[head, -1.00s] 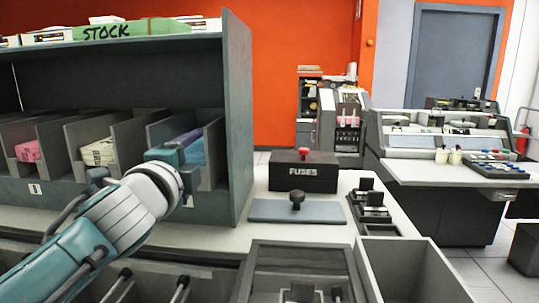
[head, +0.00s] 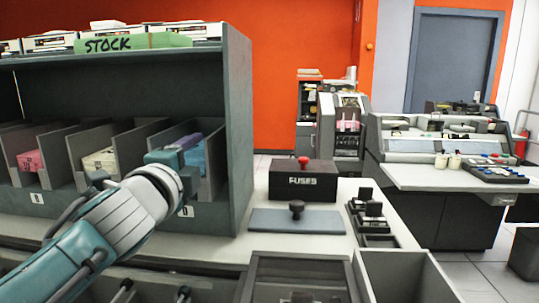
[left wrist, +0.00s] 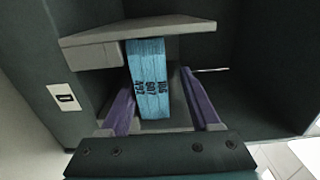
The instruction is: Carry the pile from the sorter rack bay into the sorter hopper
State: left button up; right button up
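The pile is a stack of blue cards (head: 195,158) in the rightmost bay of the grey sorter rack (head: 240,130). In the left wrist view the blue pile (left wrist: 148,75) stands with dark printed numbers facing me, in the bay labelled D. My left gripper (head: 186,142) is at the mouth of this bay. In the left wrist view its two purple fingers (left wrist: 160,110) are spread, one on each side of the pile, with gaps visible. My right gripper is not in view. I cannot tell which open container is the sorter hopper.
Neighbouring bays hold a cream pile (head: 100,162) and a pink pile (head: 30,160), with grey dividers between. A black FUSES box (head: 303,182) and a blue-grey plate with a knob (head: 297,221) stand right of the rack. An open grey bin (head: 400,275) is at front right.

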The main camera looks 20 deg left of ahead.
pick_arm(q)
jog(key=shift+r, duration=0.2)
dwell(0.3)
jog(key=shift+s+r+p, duration=0.15)
jog(key=shift+r+p, duration=0.15)
jog(key=shift+p+v, duration=0.45)
jog(key=shift+v, duration=0.75)
jog(key=shift+p+v, duration=0.5)
jog(key=shift+v, duration=1.9)
